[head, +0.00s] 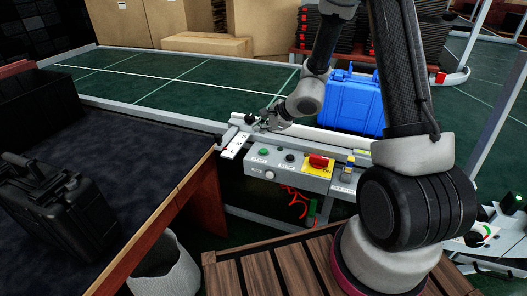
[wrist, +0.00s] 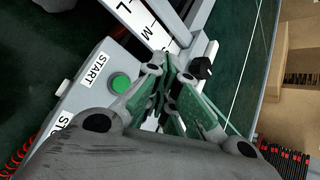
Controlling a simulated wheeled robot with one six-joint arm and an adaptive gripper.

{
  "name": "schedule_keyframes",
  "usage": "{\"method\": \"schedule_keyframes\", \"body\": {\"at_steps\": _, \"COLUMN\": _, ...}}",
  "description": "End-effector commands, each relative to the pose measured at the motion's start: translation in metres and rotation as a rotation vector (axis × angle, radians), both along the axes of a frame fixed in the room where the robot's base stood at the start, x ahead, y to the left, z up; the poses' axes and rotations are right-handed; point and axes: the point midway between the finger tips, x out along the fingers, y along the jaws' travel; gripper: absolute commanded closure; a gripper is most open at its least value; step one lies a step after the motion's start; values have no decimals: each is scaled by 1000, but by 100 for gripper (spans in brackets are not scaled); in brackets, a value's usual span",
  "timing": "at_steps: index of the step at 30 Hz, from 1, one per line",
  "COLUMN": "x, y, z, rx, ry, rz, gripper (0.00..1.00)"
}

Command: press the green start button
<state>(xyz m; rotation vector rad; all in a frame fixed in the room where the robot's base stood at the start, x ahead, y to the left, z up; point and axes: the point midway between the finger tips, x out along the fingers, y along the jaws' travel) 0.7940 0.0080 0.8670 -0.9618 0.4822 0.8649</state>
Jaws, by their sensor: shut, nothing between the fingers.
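The green start button (head: 264,151) sits on the top face of a grey control box (head: 285,172) beside the conveyor. In the wrist view the green button (wrist: 121,82) shows next to a white START label (wrist: 95,70), uncovered. My gripper (head: 256,121) is shut and empty, behind and above the box in the head view. In the wrist view my gripper (wrist: 166,72) has its fingers together, to the right of the button and apart from it in the picture. The exact height of the fingertips over the box cannot be told.
A black knob (head: 290,157) and a red stop button (head: 319,161) on yellow share the box. A blue case (head: 352,100) stands behind on the conveyor. A dark table (head: 130,150) with a black case (head: 58,205) is at left. A white scale strip (head: 234,146) lies left of the box.

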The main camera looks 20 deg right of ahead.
Motion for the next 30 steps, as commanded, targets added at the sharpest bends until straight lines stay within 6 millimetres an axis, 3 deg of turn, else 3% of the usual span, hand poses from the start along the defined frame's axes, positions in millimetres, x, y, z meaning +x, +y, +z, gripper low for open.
{"method": "schedule_keyframes", "body": {"at_steps": 6, "x": -1, "y": 0, "z": -33, "rx": 1, "ry": 4, "rz": -1, "gripper": 100}}
{"method": "schedule_keyframes", "body": {"at_steps": 13, "x": 0, "y": 0, "z": -56, "rx": 0, "ry": 2, "rz": -1, "gripper": 100}}
{"method": "schedule_keyframes", "body": {"at_steps": 30, "x": 0, "y": 0, "z": -63, "rx": 0, "ry": -1, "rz": -1, "gripper": 100}}
